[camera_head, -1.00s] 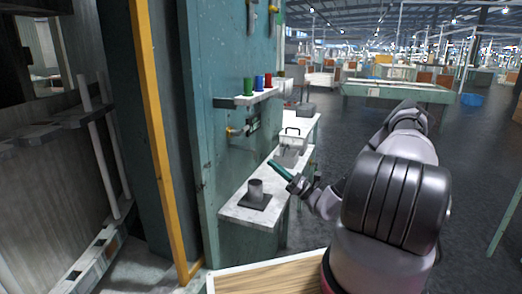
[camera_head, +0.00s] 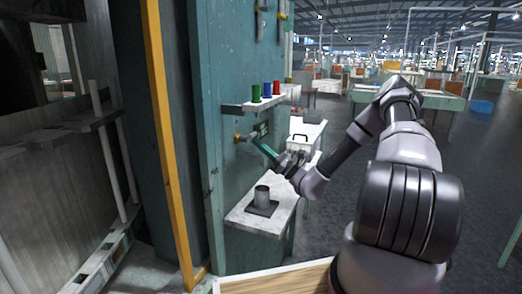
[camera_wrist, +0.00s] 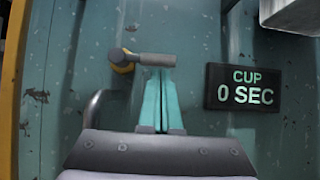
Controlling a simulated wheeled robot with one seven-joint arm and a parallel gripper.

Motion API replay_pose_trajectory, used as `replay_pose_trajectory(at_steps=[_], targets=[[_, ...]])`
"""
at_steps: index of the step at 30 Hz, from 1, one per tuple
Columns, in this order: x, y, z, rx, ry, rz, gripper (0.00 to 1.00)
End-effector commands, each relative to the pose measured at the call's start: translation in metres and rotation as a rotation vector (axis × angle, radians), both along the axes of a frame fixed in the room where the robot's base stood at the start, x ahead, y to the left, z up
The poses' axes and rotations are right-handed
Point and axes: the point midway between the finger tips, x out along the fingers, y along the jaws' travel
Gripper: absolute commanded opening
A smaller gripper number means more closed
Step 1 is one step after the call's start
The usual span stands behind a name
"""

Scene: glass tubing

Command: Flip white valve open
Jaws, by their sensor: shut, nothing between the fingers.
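A valve with a brass-yellow base and a pale grey-white lever (camera_wrist: 150,60) is on the teal wall panel in the wrist view. Its lever lies sideways, pointing right from the base. In the head view the valve (camera_head: 239,138) shows small, low on the panel beneath the spool shelf. My gripper (camera_head: 256,142) is shut and empty, with its teal fingers pointing at the wall near this valve. In the wrist view my gripper's fingertips (camera_wrist: 159,71) meet the lower edge of the lever's right part. I cannot tell whether they touch it.
A display reading "CUP 0 SEC" (camera_wrist: 242,87) is right of the valve. A shelf with green (camera_head: 256,93), blue and red cylinders juts out above. A grey metal cup (camera_head: 262,194) stands on a dark base on the white ledge (camera_head: 243,221) below. Open floor lies right.

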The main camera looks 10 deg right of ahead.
Motion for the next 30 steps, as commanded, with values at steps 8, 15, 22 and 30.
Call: replay_pose_trajectory(at_steps=[8, 15, 22, 30], targets=[[0.0002, -0.0002, -0.0001, -0.002, -0.003, 0.0, 0.0], [0.0015, -0.0012, 0.0026, -0.031, -0.043, 0.0, 0.0], [0.0022, -0.0018, 0.0044, -0.048, -0.066, 0.0, 0.0], [0.004, -0.0031, 0.0087, -0.086, -0.12, -0.001, 0.0]])
